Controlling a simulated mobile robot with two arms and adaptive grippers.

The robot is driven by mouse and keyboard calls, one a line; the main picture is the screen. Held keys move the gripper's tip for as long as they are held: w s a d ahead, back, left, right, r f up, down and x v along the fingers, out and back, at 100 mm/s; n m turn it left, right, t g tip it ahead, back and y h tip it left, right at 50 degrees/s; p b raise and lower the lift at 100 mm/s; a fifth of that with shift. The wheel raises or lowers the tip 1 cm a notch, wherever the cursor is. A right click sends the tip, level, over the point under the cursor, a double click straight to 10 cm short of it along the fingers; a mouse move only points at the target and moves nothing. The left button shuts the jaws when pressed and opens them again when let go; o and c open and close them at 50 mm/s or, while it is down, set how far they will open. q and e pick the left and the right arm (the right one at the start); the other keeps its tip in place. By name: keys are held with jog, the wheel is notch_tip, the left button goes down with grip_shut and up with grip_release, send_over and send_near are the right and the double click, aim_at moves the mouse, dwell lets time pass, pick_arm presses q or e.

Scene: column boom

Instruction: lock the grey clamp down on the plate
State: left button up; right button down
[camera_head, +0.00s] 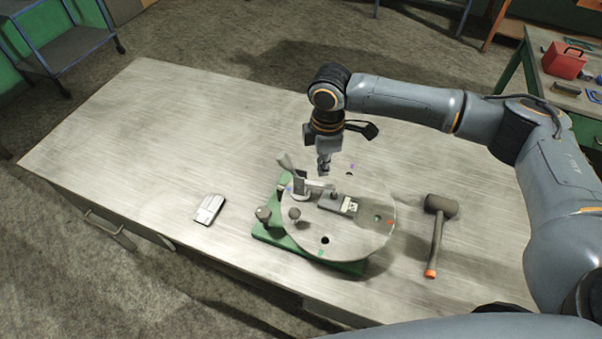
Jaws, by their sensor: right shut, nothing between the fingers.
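The grey clamp (298,184) stands at the back left of a round metal disc (345,243) on a green base (270,237). Its lever sticks up and leans to the left. Its arm reaches right over the small grey plate (329,203), which lies on the disc. I cannot tell whether the clamp's tip touches the plate. My right gripper (324,170) points down just above and behind the clamp arm, shut and empty. Its fingertips are small and close to the clamp in the picture. My left gripper is not in view.
A mallet (438,225) lies on the workbench (150,130) to the right of the disc. A small light grey block (210,209) lies to the left. The left part of the bench is clear. A second bench with a red toolbox (565,62) stands at the far right.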

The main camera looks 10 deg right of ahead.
notch_tip(320, 180, up, 5)
jog(key=shift+f+p, duration=0.15)
jog(key=shift+p, duration=1.05)
